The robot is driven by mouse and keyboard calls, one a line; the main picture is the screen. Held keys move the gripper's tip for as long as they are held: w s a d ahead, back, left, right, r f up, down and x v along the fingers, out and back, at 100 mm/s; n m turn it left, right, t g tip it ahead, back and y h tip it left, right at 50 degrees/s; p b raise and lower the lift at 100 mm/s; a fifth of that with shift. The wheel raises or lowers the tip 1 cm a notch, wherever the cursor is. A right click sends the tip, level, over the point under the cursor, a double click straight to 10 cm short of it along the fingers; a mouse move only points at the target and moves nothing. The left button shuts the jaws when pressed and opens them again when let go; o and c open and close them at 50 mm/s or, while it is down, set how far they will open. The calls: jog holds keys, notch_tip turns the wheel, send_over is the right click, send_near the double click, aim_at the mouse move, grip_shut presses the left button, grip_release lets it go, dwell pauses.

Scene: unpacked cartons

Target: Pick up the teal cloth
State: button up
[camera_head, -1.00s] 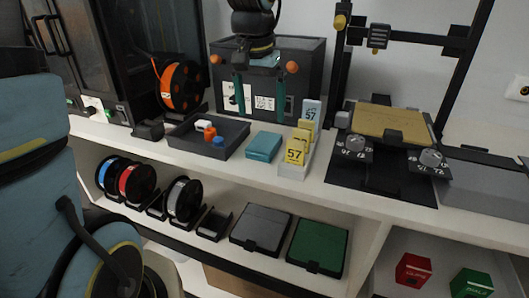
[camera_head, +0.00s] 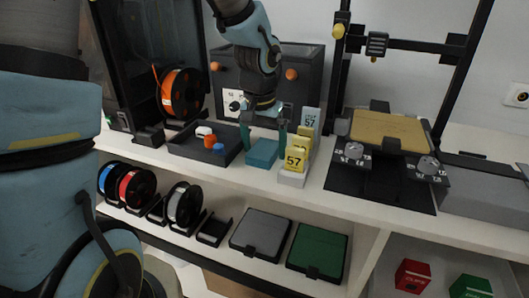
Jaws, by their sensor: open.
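The teal cloth (camera_head: 262,153) is a small folded block lying on the white bench top. It sits between the dark tray and the yellow-labelled cards. My gripper (camera_head: 263,139) points down over the cloth, with one finger at its left and one at its right. The fingers are apart, with their tips near the cloth's back edge. I cannot tell whether they touch it.
A holder with labelled cards (camera_head: 295,160) stands close on the right. A 3D printer (camera_head: 385,140) is further right. A dark box (camera_head: 300,80) stands behind.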

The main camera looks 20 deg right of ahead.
aim_at(264, 149)
jog(key=c, duration=1.2)
jog(key=shift+r, duration=0.15)
notch_tip(264, 149, up, 10)
jog(key=shift+f, duration=0.1)
